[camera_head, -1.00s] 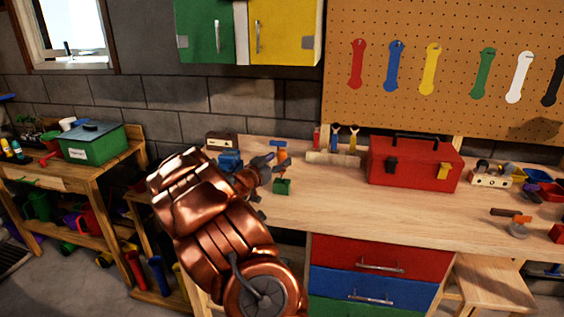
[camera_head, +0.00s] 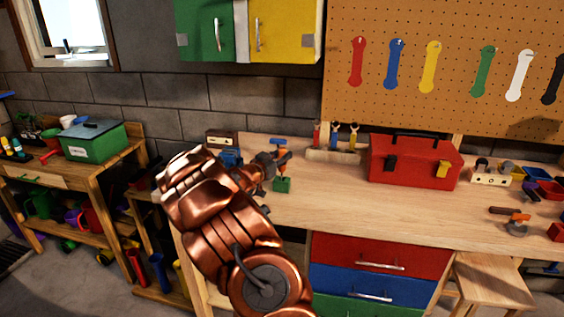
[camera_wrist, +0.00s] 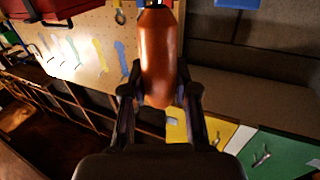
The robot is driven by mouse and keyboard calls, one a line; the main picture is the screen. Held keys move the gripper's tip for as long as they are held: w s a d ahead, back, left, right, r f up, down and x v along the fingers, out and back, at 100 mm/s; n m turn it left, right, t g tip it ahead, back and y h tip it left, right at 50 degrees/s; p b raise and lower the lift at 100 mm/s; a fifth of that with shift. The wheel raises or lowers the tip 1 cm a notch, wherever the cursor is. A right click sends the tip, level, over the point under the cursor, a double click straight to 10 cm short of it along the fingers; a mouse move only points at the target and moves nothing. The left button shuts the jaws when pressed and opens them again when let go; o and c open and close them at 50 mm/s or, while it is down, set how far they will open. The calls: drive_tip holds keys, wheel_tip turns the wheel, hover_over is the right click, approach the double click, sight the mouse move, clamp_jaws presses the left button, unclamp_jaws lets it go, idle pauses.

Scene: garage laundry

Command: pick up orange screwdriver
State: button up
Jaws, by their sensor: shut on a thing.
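The orange screwdriver (camera_wrist: 158,50) shows in the wrist view as a glossy orange handle between the two fingers of my gripper (camera_wrist: 159,93). The fingers are shut on the handle, near its rounded end. Its far end runs out of the top of the wrist view. In the head view my gripper (camera_head: 270,162) is over the left part of the workbench, and a bit of the orange screwdriver (camera_head: 285,157) shows at the fingertips. It is just above a small green block (camera_head: 282,185); I cannot tell whether they touch.
A red toolbox (camera_head: 410,162) and a wooden rack with wrenches (camera_head: 334,155) stand to the right on the workbench (camera_head: 380,208). Blue items (camera_head: 230,158) are close to the left. Green and yellow cabinets (camera_head: 284,30) hang above. The bench's middle front is clear.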

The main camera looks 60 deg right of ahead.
clamp_jaws()
drive_tip(key=shift+r, duration=0.1)
wheel_tip(320, 180, up, 9)
drive_tip(key=shift+r+b, duration=0.2)
drive_tip(key=shift+b, duration=0.3)
wheel_tip(320, 180, up, 6)
drive_tip(key=p, duration=0.6)
drive_tip(key=shift+r, duration=0.25)
idle(0.4)
